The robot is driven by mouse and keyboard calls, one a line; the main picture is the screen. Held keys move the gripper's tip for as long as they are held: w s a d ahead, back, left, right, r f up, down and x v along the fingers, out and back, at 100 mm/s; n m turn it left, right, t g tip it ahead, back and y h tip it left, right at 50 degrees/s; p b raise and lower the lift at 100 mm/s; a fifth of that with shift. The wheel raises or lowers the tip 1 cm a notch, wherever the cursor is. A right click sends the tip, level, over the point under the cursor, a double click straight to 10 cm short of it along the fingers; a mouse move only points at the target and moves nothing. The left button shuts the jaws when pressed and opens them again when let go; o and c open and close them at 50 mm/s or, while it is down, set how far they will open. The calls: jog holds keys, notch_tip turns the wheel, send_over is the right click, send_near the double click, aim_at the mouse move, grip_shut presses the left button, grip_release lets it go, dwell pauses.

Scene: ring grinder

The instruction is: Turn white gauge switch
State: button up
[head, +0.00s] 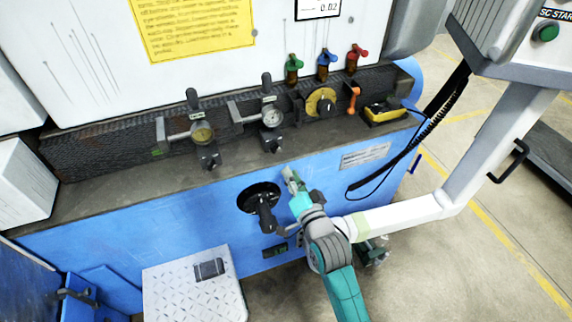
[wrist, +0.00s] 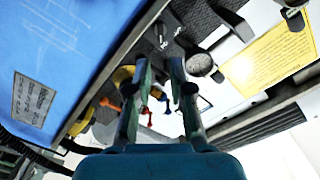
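The white-faced gauge (head: 272,116) sits on the dark ledge of the blue machine, with a black upright lever (head: 267,83) behind it and a black block (head: 273,142) in front. In the wrist view a round pale gauge face (wrist: 199,63) shows just beyond the right finger, apparently the same gauge. A black block with small white lettering (wrist: 164,32) is beyond the fingertips. My gripper (head: 290,178) is in front of the blue panel, below and slightly right of the white gauge, apart from it. In the wrist view its fingers (wrist: 160,72) are apart with nothing between them.
A yellow-faced gauge (head: 203,134) stands to the left. A yellow dial (head: 321,102), an orange lever (head: 353,97) and a yellow box (head: 384,111) are to the right. A black crank handle (head: 265,213) juts out beside my arm. A white beam (head: 410,213) runs to the right.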

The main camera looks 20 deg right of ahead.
jog(key=shift+s, duration=1.2)
jog(key=s+f+n+g, duration=0.15)
jog(key=s+f, duration=0.25)
jog(key=s, duration=0.7)
jog(key=s+f+n, duration=0.3)
jog(key=s+f, duration=0.1)
jog(key=s, duration=0.6)
jog(key=s+r+n+g, duration=0.1)
jog(key=s+r+n, duration=0.1)
jog(key=s, duration=0.8)
jog(key=s+a+r+n, duration=0.1)
jog(key=s+r+n, duration=0.1)
jog(key=s, duration=0.8)
jog(key=shift+s+r+n+g, duration=0.2)
jog(key=shift+s+n+g, duration=0.15)
